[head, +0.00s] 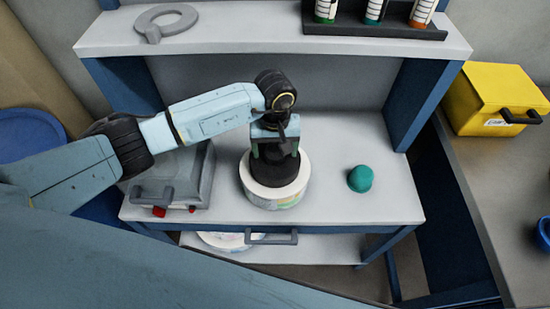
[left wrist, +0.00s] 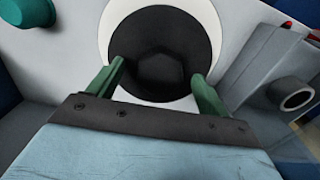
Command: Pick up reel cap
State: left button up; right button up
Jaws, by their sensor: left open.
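The reel cap (head: 277,170) is a black round piece on top of a white reel (head: 273,199) with coloured markings on its side. The reel stands on the grey workbench. My left gripper (head: 275,153) is directly above the cap, pointing down. In the left wrist view the cap (left wrist: 163,52) shows dark, inside the reel's white ring (left wrist: 116,22). The green fingers of the left gripper (left wrist: 160,85) are spread at either side of the cap's near part. Whether they touch the cap is unclear. My right gripper is not in view.
A teal knob-like object (head: 360,179) stands on the bench (head: 405,205) right of the reel. A grey device (head: 180,180) is at left. A shelf (head: 250,38) above holds a bottle rack (head: 345,23) and a grey ring (head: 165,22). A yellow box (head: 492,98) is at right.

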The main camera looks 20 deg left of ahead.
pick_arm(q)
jog(key=shift+f, duration=0.2)
jog(key=c, duration=1.2)
jog(key=shift+o, duration=0.2)
jog(key=shift+w+r, duration=0.1)
jog(key=shift+r, duration=0.05)
notch_tip(320, 180, up, 10)
jog(key=r, duration=0.1)
notch_tip(320, 180, up, 6)
jog(key=p, duration=0.3)
send_over(275, 151)
jog(key=shift+f, duration=0.1)
